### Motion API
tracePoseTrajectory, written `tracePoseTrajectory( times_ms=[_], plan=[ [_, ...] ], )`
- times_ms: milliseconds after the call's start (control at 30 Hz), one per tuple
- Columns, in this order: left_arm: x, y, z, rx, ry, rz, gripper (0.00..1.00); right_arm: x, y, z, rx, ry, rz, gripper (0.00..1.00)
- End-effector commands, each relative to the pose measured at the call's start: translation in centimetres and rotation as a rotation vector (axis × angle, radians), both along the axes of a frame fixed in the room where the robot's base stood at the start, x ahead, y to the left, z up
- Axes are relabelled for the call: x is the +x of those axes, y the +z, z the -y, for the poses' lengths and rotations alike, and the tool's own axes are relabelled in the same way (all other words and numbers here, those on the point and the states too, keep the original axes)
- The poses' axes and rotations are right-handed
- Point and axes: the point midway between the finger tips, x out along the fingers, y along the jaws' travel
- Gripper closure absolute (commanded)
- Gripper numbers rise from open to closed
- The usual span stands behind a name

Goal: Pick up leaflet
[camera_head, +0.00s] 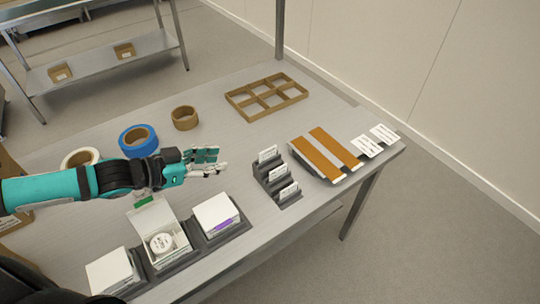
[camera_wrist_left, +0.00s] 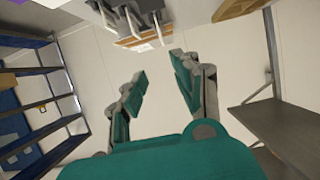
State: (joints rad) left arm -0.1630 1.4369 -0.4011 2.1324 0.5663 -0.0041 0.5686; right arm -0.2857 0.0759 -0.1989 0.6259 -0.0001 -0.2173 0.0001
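White folded papers, which look like the leaflets, stand in a grey slotted holder (camera_head: 277,178) right of the middle of the table; one paper (camera_head: 288,190) is in its front slot. Flat white printed sheets (camera_head: 367,146) lie near the table's right end; I cannot tell whether these are leaflets too. My left gripper (camera_head: 222,160) is above the table, left of the holder and apart from it. In the left wrist view its fingers (camera_wrist_left: 159,67) are spread with nothing between them, and the holder (camera_wrist_left: 133,20) shows at the top. My right gripper is not in view.
An open white box (camera_head: 172,222) holding a round white jar (camera_head: 161,243) stands between two other white boxes at the front. Blue tape (camera_head: 138,140), brown tape (camera_head: 185,117) and a brown divider (camera_head: 266,97) lie behind. Orange-brown strips (camera_head: 327,152) lie right of the holder.

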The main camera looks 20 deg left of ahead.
Motion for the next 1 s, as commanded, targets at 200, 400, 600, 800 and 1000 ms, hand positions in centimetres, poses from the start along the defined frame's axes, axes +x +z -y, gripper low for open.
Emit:
tracePoseTrajectory(
  times_ms=[200, 400, 600, 800, 1000],
  plan=[
    [0.5, -0.2, 0.2, -0.001, 0.003, 0.005, 0.69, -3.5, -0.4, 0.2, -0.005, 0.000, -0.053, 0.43],
    [1.3, -0.6, 0.8, -0.001, 0.005, 0.007, 0.69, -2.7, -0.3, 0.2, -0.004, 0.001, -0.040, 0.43],
    [2.3, -1.0, 1.7, -0.001, 0.002, 0.007, 0.69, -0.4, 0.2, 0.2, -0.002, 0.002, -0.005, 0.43],
    [4.4, -2.0, 3.4, -0.003, 0.001, 0.006, 0.69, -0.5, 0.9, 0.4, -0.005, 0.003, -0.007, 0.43],
    [7.3, -3.6, 5.7, 0.000, -0.001, 0.005, 0.69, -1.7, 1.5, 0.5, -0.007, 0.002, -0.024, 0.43]
  ],
)
